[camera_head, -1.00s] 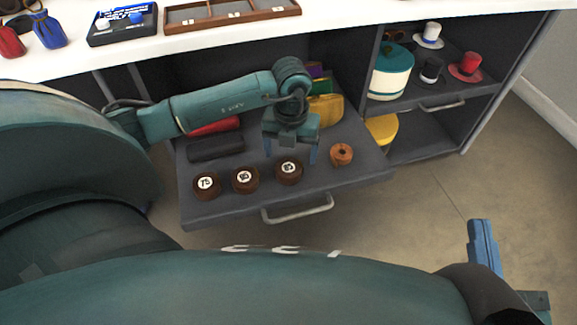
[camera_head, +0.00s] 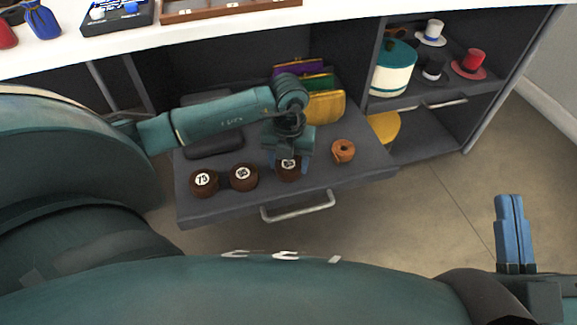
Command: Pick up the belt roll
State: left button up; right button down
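Several rolls lie on the pulled-out grey drawer shelf (camera_head: 350,185). Three are dark brown with round white number labels: the left roll (camera_head: 203,183) reads 75, then the middle roll (camera_head: 243,177), then the right dark roll (camera_head: 288,173). A lighter tan-brown roll (camera_head: 343,151) without a label lies further right. The roll still rests on the shelf. My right gripper (camera_head: 513,232) is shut and empty over the floor at the lower right.
Yellow, green and purple pouches (camera_head: 325,107) stand behind my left gripper, and a black case (camera_head: 213,144) lies partly under my arm. The drawer handle (camera_head: 298,207) sticks out in front. Hats and a teal-and-white round box (camera_head: 392,75) stand on the right shelf. The white tabletop (camera_head: 340,17) runs above.

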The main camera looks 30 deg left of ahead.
pick_arm(q)
jog(key=c, duration=0.4)
jog(key=shift+c, duration=0.3)
jog(key=shift+r, duration=0.1)
